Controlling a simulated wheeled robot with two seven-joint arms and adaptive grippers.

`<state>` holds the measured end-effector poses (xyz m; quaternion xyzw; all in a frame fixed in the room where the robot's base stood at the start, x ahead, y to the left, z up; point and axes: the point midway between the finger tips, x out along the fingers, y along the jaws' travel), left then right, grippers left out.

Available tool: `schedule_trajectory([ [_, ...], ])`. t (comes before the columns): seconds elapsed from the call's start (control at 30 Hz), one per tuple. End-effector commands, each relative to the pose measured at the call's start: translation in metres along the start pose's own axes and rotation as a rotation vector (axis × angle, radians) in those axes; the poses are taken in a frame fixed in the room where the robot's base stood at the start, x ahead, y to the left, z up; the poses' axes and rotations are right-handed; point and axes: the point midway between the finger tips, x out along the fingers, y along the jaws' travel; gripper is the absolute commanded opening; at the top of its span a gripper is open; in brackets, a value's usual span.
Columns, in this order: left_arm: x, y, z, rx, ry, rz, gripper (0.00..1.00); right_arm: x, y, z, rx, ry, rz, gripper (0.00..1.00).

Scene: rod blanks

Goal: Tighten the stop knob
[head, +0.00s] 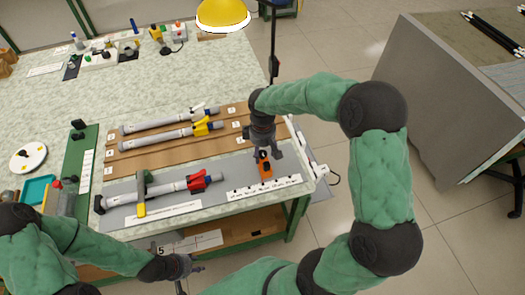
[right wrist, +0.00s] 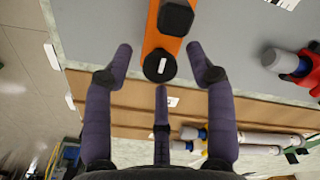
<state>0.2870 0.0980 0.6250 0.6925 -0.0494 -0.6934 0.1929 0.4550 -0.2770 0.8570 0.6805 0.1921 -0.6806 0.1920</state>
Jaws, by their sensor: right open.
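The orange stop (head: 265,169) sits on the grey mat near the right end of the bench. In the right wrist view it is an orange bar (right wrist: 151,38) with a black block and a round black stop knob (right wrist: 158,66) bearing a white mark. My right gripper (head: 263,150) is over the stop. In the right wrist view its purple fingers (right wrist: 159,56) are spread around the knob with visible gaps at the sides, holding nothing. My left gripper (head: 187,270) is low in front of the bench, away from the stop; its jaws are too small to read.
A grey rod with a red end (head: 201,182) lies left of the stop, under a clamp (head: 141,192). Two rods with yellow clips (head: 200,128) lie on the brown board behind. A ruler strip (head: 264,187) runs along the front edge. A grey panel (head: 430,100) stands at right.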

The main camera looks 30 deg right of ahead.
Motion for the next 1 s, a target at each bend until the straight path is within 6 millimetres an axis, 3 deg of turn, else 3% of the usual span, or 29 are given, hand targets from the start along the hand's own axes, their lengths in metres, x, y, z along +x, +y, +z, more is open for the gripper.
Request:
schedule_trajectory([
  [0.07, -0.0002, 0.0001, -0.0001, 0.0, 0.0, 0.0, 0.4, -0.0002, 0.0, 0.0, 0.0, 0.0, 0.0, 0.56],
  [0.1, -0.0002, 0.0001, 0.0, 0.0, 0.0, 0.0, 0.4, -0.0002, 0.0, 0.0, 0.0, 0.0, 0.0, 0.51],
  [0.27, -0.0001, 0.0, -0.0001, 0.0, 0.0, 0.0, 0.4, -0.0002, 0.0, 0.0, 0.0, 0.0, 0.0, 0.05],
  [0.3, -0.0001, 0.0, -0.0001, 0.0, 0.0, 0.0, 0.4, -0.0002, 0.0, 0.0, 0.0, 0.0, 0.0, 0.0],
  [0.67, -0.0017, 0.0006, 0.0, 0.0, 0.0, 0.0, 0.4, -0.0004, -0.0001, 0.0, 0.039, 0.0, -0.001, 0.0],
  [1.0, -0.0083, 0.0029, 0.0002, 0.0, 0.0, 0.0, 0.4, -0.0008, 0.0, 0.0, 0.261, 0.0, 0.0, 0.0],
])
